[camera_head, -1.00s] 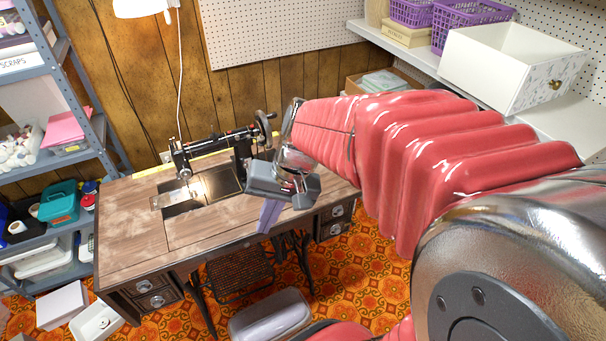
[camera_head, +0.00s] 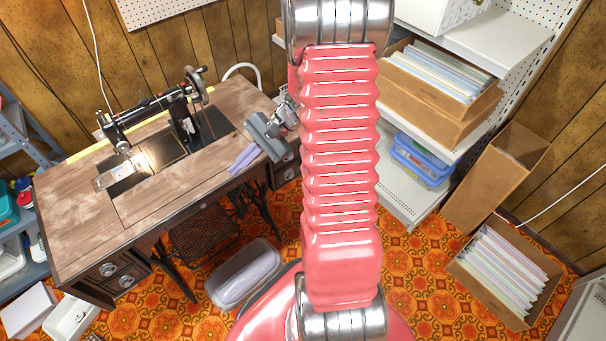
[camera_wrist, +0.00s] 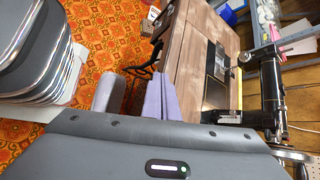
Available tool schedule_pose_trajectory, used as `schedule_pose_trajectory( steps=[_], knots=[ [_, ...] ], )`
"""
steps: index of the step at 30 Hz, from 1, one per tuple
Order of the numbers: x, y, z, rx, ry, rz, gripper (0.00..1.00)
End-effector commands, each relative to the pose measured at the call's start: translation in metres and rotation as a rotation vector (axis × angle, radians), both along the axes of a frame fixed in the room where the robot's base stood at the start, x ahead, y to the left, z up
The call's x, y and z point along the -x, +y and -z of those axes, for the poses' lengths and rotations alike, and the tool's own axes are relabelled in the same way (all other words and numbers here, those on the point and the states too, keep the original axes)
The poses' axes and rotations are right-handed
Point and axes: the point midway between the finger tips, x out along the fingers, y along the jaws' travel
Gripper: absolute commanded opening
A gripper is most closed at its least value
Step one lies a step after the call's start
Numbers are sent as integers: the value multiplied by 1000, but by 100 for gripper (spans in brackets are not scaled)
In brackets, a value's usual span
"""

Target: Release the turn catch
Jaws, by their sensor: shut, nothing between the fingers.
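The sewing table (camera_head: 75,215) has a wooden top and stands at left in the head view. A black sewing machine (camera_head: 150,108) is on it, beside a metal plate. I cannot make out the turn catch in either view. My gripper (camera_head: 243,160) shows by the table's right front corner, its lavender fingers together and empty. In the wrist view, my gripper's fingers (camera_wrist: 165,95) show in front of the wooden tabletop (camera_wrist: 190,55). I cannot tell their height above it. My pink arm hides what lies behind it in the head view.
A grey bin (camera_head: 243,275) sits on the orange patterned carpet before the table. Boxes of files (camera_head: 505,272) and a tall cardboard box (camera_head: 495,178) stand at right, beside white shelves (camera_head: 480,42). Carpet between table and boxes is partly clear.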

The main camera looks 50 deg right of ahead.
Motion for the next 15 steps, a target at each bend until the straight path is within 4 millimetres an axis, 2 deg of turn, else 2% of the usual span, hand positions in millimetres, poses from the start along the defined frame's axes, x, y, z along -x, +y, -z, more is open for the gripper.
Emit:
schedule_pose_trajectory(
  steps=[1,15],
  knots=[
    [-2,-9,12,-33,13,43,0],
    [-8,-86,106,-306,69,444,0]
  ],
)
